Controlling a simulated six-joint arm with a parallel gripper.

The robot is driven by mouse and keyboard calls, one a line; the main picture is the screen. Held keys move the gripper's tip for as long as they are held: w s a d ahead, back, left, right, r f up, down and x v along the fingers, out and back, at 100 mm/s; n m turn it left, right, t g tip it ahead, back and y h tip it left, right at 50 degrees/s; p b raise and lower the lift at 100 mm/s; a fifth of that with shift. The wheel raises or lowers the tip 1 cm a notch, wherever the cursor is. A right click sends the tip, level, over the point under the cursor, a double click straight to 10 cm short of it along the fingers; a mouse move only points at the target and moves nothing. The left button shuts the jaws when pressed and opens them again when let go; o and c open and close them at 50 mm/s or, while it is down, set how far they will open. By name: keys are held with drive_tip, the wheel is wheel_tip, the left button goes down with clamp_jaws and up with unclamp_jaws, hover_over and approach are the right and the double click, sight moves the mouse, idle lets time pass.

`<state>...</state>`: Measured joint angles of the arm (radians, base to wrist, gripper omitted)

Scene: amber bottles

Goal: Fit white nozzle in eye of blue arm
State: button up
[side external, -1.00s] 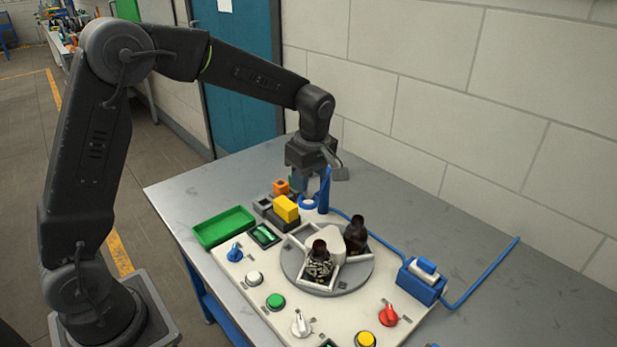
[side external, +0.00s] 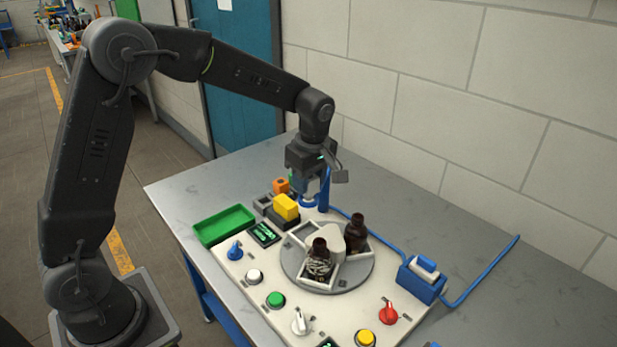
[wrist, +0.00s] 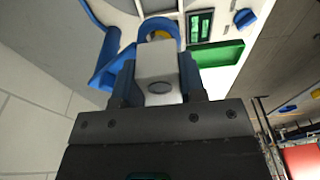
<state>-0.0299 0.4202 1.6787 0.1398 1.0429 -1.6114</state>
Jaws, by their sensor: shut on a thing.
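My gripper (wrist: 158,72) is shut on the white nozzle (wrist: 157,62), a pale block seen from above between the two fingers. The blue arm (side external: 324,190) stands upright behind the turntable. Its ring-shaped eye (side external: 307,203) faces up. In the side view my gripper (side external: 309,184) is directly above or at the eye. In the wrist view the eye (wrist: 160,23) shows just beyond the nozzle, with something yellow inside its outline. The nozzle's lower end is hidden, so I cannot tell whether it is inside the eye.
A grey turntable (side external: 299,275) holds two brown bottles. A yellow block (side external: 286,207), an orange block (side external: 281,186) and a green tray (side external: 224,226) stand left of the eye. Knobs and buttons cover the panel's front. A blue hose runs right along the grey table.

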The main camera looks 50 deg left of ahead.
drive_tip(key=shift+f, duration=0.7)
idle(0.6)
drive_tip(key=o, duration=1.4)
drive_tip(key=shift+r, duration=0.1)
drive_tip(key=shift+r, duration=2.9)
